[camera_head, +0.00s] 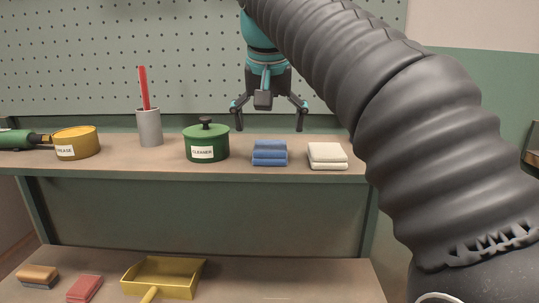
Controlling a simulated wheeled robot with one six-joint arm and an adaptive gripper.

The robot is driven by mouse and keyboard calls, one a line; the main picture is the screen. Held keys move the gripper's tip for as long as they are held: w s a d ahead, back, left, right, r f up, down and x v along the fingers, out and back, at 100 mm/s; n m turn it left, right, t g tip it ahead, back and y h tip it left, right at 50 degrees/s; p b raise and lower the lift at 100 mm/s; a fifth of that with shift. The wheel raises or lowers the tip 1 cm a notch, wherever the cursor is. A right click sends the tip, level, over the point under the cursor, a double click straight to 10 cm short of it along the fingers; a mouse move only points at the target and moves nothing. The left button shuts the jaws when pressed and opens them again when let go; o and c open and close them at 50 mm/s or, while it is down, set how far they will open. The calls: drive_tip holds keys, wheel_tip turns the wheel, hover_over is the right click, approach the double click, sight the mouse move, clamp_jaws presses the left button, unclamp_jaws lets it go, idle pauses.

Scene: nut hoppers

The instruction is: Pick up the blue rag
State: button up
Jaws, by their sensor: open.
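The blue rag (269,153) is a folded stack lying on the upper shelf, right of the green cleaner pot and left of a folded white rag. My gripper (269,126) hangs above the blue rag with its fingers spread wide and pointing down. Nothing is between the fingers, and they look apart from the rag. The gap in depth between gripper and rag is hard to judge from this one view.
The green pot (206,145) with a knob lid and the white rag (327,155) flank the blue rag. A grey cup (149,128) with a red stick, a yellow grease tin (76,143) and a green tool (20,139) stand farther left. A yellow dustpan (166,275) lies below.

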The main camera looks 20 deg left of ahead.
sight(270, 146)
drive_tip(key=b+x, duration=0.1)
drive_tip(key=x, duration=0.4)
drive_tip(key=shift+f+b, duration=0.1)
drive_tip(key=shift+b, duration=0.2)
drive_tip(key=shift+c, duration=0.3)
drive_tip(key=c, duration=1.2)
